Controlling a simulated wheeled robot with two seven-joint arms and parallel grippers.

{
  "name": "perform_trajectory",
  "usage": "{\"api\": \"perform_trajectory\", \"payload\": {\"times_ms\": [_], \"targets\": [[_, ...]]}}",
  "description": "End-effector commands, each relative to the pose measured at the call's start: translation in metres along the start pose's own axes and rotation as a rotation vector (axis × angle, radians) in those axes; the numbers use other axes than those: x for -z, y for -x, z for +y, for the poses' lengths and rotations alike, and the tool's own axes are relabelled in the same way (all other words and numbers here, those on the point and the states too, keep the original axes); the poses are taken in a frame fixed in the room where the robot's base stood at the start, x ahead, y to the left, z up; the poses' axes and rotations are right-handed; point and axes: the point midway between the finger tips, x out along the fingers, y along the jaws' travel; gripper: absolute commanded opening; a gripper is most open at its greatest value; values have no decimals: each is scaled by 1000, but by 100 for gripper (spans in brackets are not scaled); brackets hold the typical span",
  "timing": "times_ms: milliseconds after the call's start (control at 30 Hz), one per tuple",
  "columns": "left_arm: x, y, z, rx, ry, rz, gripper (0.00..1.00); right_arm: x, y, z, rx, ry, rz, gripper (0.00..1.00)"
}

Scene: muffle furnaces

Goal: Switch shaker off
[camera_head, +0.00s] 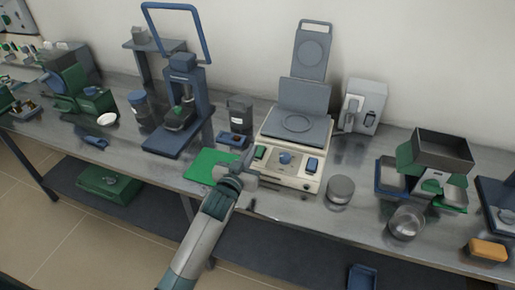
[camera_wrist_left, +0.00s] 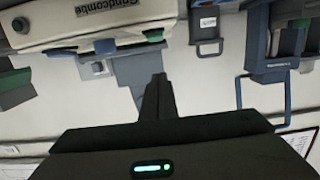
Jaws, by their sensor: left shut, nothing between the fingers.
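The shaker appears to be the cream unit (camera_head: 291,174) with a grey round-marked plate (camera_head: 297,123) on top, at the middle of the bench. Its front panel carries a green button (camera_head: 260,152) at the left, a blue knob (camera_head: 285,158) and a blue rocker switch (camera_head: 311,164) at the right. My left gripper (camera_head: 249,162) is shut and empty, just in front of the panel's left end by the green button. I cannot tell whether it touches. In the left wrist view the cream unit (camera_wrist_left: 85,18) appears upside down, and my shut fingers (camera_wrist_left: 158,90) point towards it.
A green mat (camera_head: 208,166) lies left of my gripper. A blue stand press (camera_head: 180,115) stands behind it. A grey lidded jar (camera_head: 340,190) and a metal bowl (camera_head: 406,222) stand right of the unit.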

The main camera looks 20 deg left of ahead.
Motion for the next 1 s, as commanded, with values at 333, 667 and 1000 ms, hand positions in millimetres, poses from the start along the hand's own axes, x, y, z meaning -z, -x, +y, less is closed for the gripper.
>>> {"api": "perform_trajectory", "payload": {"times_ms": [333, 667, 1000], "targets": [[3, -56, 0, 0, 0, -1, 0, 2, 16, 0, 1, -1, 0, 31], [-33, -65, 0, 0, 0, -1, 0, 2, 24, 0, 1, -1, 0, 31], [-39, -66, 0, -1, 0, 0, 0, 2, 24, 0, 1, 0, 0, 31]]}}
